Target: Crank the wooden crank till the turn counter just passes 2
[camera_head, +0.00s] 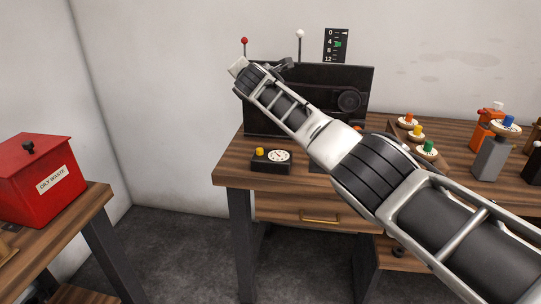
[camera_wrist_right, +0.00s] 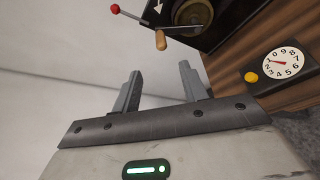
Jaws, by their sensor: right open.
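The wooden crank handle (camera_wrist_right: 161,40) shows at the top of the right wrist view, on a metal arm beside a dark wheel (camera_wrist_right: 193,15). In the head view my right arm hides it. My right gripper (camera_wrist_right: 160,84) is open and empty; the handle lies beyond its fingertips, apart from them. In the head view the gripper (camera_head: 284,65) is at the upper left of the black machine (camera_head: 325,78). A white numbered dial with a red needle (camera_wrist_right: 283,62) sits on a black box; it also shows in the head view (camera_head: 279,156). My left gripper is out of view.
A yellow button (camera_head: 259,151) sits beside the dial. Red-tipped (camera_head: 244,41) and white-tipped (camera_head: 300,34) levers rise behind the machine, near a scale with a green pointer (camera_head: 337,44). Coloured knobs (camera_head: 417,130) stand right. A red waste box (camera_head: 34,178) is at left.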

